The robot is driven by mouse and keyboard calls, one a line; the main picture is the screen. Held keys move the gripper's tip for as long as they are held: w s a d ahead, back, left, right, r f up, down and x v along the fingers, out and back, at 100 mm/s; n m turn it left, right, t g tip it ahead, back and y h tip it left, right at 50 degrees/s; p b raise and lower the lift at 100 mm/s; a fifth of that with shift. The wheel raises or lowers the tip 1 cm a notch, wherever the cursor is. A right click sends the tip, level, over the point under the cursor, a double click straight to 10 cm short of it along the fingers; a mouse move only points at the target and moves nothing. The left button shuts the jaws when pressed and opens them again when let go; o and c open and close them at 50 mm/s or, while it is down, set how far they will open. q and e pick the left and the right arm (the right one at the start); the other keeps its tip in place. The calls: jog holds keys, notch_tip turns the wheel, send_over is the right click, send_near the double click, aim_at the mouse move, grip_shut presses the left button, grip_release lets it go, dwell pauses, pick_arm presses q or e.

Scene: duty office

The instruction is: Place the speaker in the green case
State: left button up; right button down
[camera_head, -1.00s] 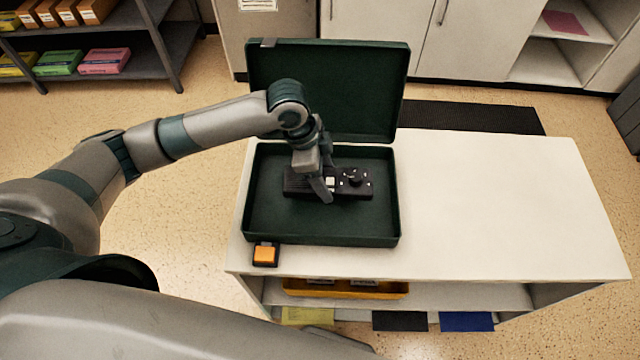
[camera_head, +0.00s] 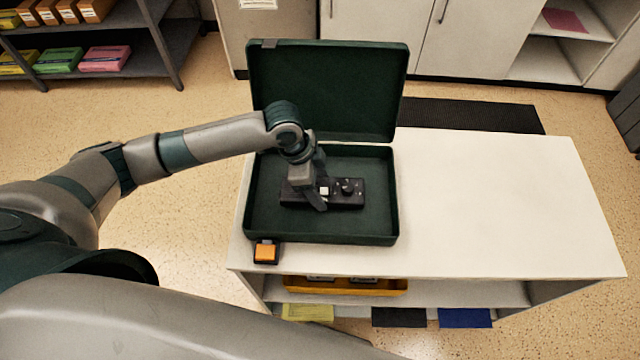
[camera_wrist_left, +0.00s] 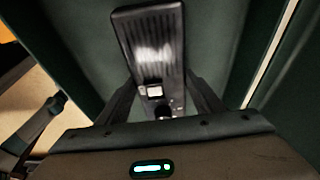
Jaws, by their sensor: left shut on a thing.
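The speaker is a long black bar with a ribbed face, a white button and a dark knob. In the head view the speaker (camera_head: 348,198) lies within the outline of the open green case (camera_head: 390,238), near its middle. It also shows in the left wrist view (camera_wrist_left: 150,45), between the fingers. My left gripper (camera_head: 318,202) is shut on the speaker. Whether the speaker touches the case floor cannot be told. The case's lid (camera_head: 325,85) stands open at the back. My right gripper is not in view.
The case rests on the left part of a white cabinet top (camera_head: 500,200); the right part is clear. An orange-topped block (camera_head: 266,253) sits at the case's front left corner. A yellow tray (camera_head: 345,287) is on the shelf below. A dark shelf rack (camera_head: 140,55) stands back left.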

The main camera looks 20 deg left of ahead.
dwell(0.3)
pick_arm(q)
jog(key=o, duration=1.5)
jog(key=shift+f, duration=0.15)
jog(key=b+v, duration=0.1)
jog(key=v, duration=1.1)
jog(key=shift+b, duration=0.3)
